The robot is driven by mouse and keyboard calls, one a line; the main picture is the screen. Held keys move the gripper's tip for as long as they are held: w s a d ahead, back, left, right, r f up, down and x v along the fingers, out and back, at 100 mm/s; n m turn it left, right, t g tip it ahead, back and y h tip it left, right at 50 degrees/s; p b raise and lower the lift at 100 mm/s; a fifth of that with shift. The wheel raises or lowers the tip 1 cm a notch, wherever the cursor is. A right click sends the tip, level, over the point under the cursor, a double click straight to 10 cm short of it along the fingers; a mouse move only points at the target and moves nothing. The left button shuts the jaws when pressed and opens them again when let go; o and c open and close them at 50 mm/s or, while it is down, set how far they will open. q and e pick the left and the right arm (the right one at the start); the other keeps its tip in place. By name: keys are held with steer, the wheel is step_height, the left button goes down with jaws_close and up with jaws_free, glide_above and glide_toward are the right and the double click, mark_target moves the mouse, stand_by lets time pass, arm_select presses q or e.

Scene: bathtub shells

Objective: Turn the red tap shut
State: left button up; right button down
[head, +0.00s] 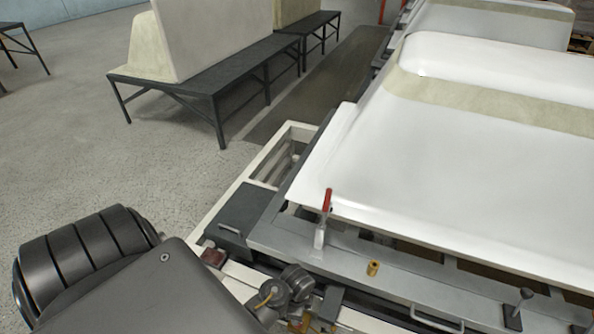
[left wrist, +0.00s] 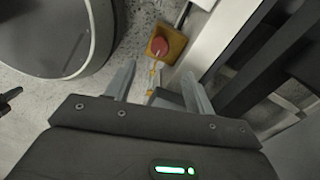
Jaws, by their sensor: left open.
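A red lever handle (head: 327,200) stands nearly upright on a silver base at the near corner of the metal frame in the head view. It looks like the red tap, but I cannot be sure. A dark red block (head: 212,257) sits lower left of it, beside my arm. In the left wrist view a round red knob (left wrist: 159,46) sits on an orange-yellow square plate, beyond my fingertips and apart from them. My left gripper (left wrist: 158,88) is open, its fingers spread with no object visibly held. Its fingers cannot be made out in the head view. My right gripper is not in view.
A white tub shell (head: 460,150) rests on the grey frame (head: 360,255), filling the right. A brass fitting (head: 373,268) and a dark knob (head: 520,300) stand along the frame's near edge.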

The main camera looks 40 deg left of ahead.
arm_select(q)
step_height(320, 180, down, 10)
steer(key=shift+r+b, duration=0.25)
steer(key=shift+b, duration=0.95)
steer(key=shift+f, duration=0.5)
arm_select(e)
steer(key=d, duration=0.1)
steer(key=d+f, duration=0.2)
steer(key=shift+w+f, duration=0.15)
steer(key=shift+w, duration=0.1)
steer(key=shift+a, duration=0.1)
